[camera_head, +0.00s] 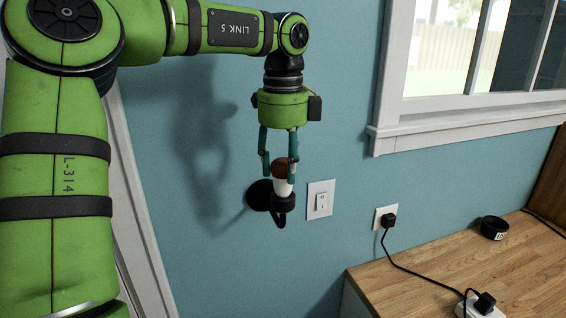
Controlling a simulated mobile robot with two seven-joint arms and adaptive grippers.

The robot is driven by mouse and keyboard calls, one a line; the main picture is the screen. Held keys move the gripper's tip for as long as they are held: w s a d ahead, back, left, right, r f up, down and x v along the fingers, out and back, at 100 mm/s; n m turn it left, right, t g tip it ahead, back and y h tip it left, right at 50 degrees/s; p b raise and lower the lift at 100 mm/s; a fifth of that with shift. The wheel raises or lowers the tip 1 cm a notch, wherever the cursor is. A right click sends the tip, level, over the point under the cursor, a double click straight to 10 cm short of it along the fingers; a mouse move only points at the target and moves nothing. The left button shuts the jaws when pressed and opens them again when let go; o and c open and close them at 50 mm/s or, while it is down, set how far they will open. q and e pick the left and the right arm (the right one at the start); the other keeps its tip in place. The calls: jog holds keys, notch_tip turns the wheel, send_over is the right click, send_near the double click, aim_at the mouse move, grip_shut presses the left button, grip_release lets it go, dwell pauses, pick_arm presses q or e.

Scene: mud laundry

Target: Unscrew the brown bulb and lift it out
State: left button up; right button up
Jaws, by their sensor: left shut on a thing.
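The brown bulb (279,168) has a brown top and a white lower part. It stands upright in a small black wall lamp (259,195) on the blue wall, with its base at the lamp's dark holder. My left gripper (279,174) reaches down from above with its teal fingers on either side of the bulb, shut on it. The fingers hide part of the bulb's sides. I cannot tell how far the bulb sits in the holder. My right gripper is not in view.
A white light switch (320,200) is just right of the lamp. A wall outlet (386,216) with a black plug and cord is farther right. A wooden counter (420,283) at lower right holds a black ring-shaped object (494,228) and a white power strip (478,308). A window is at upper right.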

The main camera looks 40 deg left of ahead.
pick_arm(q)
jog(key=shift+f+n, duration=0.1)
jog(key=shift+n, duration=0.5)
jog(key=shift+n, duration=1.5)
jog(key=n, duration=0.3)
jog(key=o, duration=1.3)
jog(key=shift+c, duration=0.2)
